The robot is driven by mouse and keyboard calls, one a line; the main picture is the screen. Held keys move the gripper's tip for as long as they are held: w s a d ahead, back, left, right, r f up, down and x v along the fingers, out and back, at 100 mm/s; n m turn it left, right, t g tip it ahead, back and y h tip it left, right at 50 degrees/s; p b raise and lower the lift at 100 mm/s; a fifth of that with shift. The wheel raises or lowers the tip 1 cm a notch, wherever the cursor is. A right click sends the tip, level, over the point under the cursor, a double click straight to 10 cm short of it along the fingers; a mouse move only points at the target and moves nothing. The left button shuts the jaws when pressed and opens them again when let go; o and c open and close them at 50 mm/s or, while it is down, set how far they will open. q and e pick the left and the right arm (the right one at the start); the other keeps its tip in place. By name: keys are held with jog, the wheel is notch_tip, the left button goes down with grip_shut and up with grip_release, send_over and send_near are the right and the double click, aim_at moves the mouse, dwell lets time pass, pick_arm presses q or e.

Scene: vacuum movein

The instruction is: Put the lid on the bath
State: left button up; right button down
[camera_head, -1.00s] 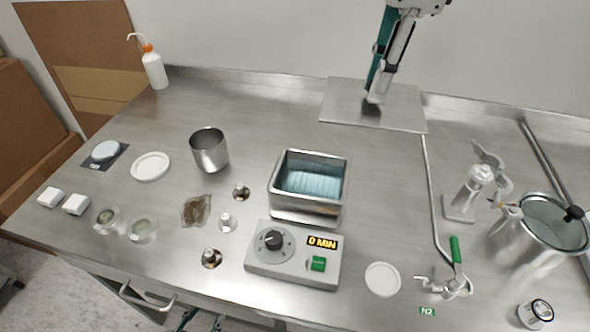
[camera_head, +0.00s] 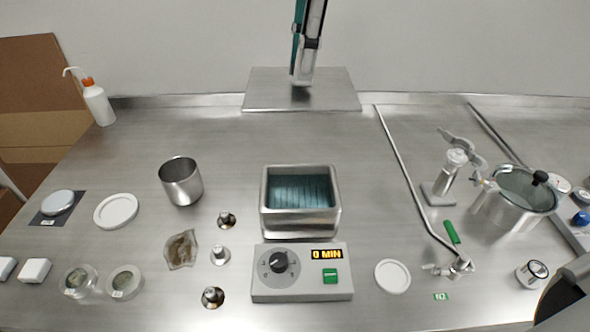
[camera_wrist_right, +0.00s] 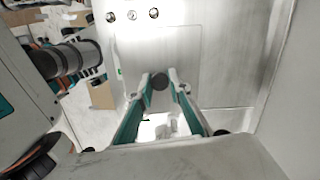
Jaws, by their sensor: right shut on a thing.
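The bath (camera_head: 300,222) is an open steel box with bluish water, standing mid-bench behind its control box (camera_head: 302,285), which reads 0 MIN. The lid (camera_head: 265,90) is a flat, square steel plate at the back, overlapping the rear ledge and wall in the head view, apparently held above the bench and apart from the bath. My right gripper (camera_head: 302,82) comes down from above, shut on the lid's handle. In the right wrist view its fingertips (camera_wrist_right: 160,84) close on a dark round knob. My left gripper is not in view.
A steel beaker (camera_head: 181,185) stands left of the bath. Small weights and dishes lie front left. The bench between lid and bath is clear.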

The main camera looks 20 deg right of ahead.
notch_tip(320, 180, down, 18)
jog(key=b, duration=0.3)
jog(key=shift+r, duration=0.2)
jog(key=shift+f, duration=0.1)
jog(key=shift+f, duration=0.4)
jog(key=shift+f, duration=0.15)
jog(key=c, duration=1.9)
grip_release()
